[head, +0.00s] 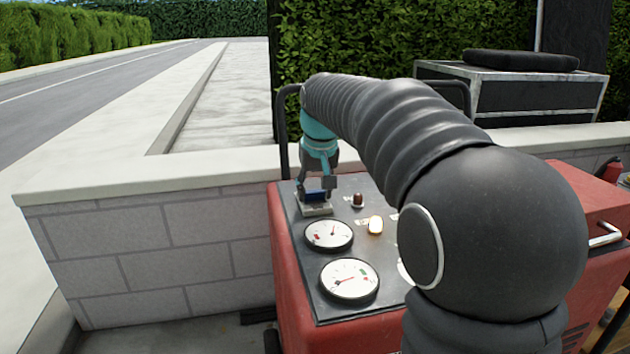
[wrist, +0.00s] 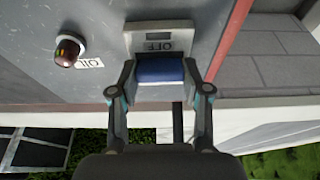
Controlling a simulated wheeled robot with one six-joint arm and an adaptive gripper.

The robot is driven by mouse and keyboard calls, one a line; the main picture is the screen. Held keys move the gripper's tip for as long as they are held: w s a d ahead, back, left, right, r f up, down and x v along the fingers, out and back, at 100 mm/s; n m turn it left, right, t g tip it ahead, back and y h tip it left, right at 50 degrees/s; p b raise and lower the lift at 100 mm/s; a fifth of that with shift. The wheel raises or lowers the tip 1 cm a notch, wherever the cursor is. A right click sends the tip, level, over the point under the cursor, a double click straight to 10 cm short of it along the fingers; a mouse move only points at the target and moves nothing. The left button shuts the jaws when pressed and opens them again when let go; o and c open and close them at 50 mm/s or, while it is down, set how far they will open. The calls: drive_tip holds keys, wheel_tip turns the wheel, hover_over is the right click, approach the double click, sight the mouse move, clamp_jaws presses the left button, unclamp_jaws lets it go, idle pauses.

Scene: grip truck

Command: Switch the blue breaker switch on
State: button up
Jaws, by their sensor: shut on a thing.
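The blue breaker switch (wrist: 160,70) sits in a grey housing (wrist: 160,32) on the panel, with an OFF label showing beside it in the wrist view. In the head view the switch (head: 316,196) is at the panel's far left corner, partly covered by my gripper (head: 318,186). In the wrist view my gripper (wrist: 159,84) has one finger on each side of the blue switch and is shut on it. The exact contact of the fingertips is hard to make out.
The dark panel (head: 330,300) tops a red machine (head: 290,305). A low block wall (head: 160,250) stands close behind and to the left.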

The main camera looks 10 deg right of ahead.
drive_tip(key=p, duration=0.1)
drive_tip(key=r+g+p, duration=0.1)
drive_tip(key=p, duration=0.1)
drive_tip(key=shift+w, duration=0.2)
drive_tip(key=shift+w+f+g+p, duration=0.25)
drive_tip(key=shift+g+p, duration=0.45)
drive_tip(key=shift+p, duration=0.25)
drive_tip(key=shift+w+f+g, duration=0.25)
drive_tip(key=shift+w+g, duration=0.15)
drive_tip(key=shift+g, duration=0.5)
drive_tip(key=shift+w+g, duration=0.25)
drive_tip(key=shift+g, duration=0.65)
drive_tip(key=o, duration=1.2)
drive_tip(key=shift+c, duration=0.2)
